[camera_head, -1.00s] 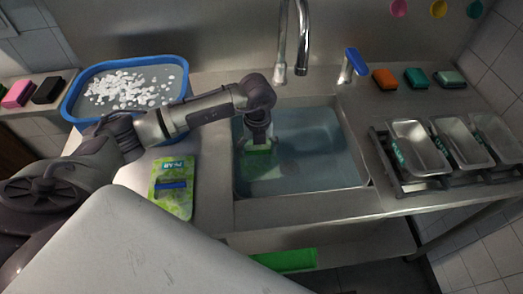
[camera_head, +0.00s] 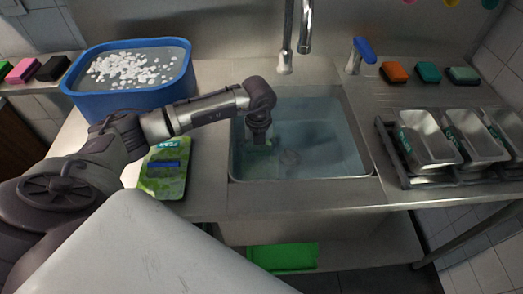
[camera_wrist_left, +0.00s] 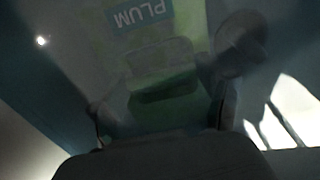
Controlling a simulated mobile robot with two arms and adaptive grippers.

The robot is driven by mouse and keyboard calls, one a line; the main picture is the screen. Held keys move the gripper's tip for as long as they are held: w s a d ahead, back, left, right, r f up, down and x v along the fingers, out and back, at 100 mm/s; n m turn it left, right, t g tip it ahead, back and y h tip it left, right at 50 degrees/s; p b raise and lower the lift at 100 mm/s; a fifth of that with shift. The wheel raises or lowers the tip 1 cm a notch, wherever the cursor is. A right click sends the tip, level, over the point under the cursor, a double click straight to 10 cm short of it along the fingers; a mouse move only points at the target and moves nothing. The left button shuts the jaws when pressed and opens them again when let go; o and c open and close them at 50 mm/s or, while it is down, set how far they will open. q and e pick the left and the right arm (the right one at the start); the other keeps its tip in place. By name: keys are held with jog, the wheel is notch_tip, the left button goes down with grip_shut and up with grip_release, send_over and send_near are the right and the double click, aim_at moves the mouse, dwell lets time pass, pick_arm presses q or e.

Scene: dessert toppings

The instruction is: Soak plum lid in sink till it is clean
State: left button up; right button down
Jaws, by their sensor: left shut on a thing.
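My left gripper (camera_head: 259,137) reaches down into the water-filled sink (camera_head: 362,160), and its fingers are under or at the water surface. It is shut on the plum lid, a green piece that shows only dimly through the water below the fingers. In the left wrist view the plum lid (camera_wrist_left: 142,22) is murky, with an upside-down PLUM label and a green grip between the fingers. How clean it is cannot be told. My right gripper is not in view.
A green lid with a blue handle (camera_head: 165,182) lies on the counter left of the sink, beside a blue tub (camera_head: 135,101) with white pieces floating in it. A tap (camera_head: 285,62) stands behind the sink. Metal trays (camera_head: 430,150) sit in a rack at the right, with sponges (camera_head: 428,71) behind.

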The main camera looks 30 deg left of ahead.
aim_at(259, 152)
pick_arm(q)
jog(key=shift+f, duration=0.15)
jog(key=o, duration=1.1)
notch_tip(259, 152, up, 8)
jog(key=p, duration=0.6)
notch_tip(259, 152, up, 8)
jog(key=p, duration=0.5)
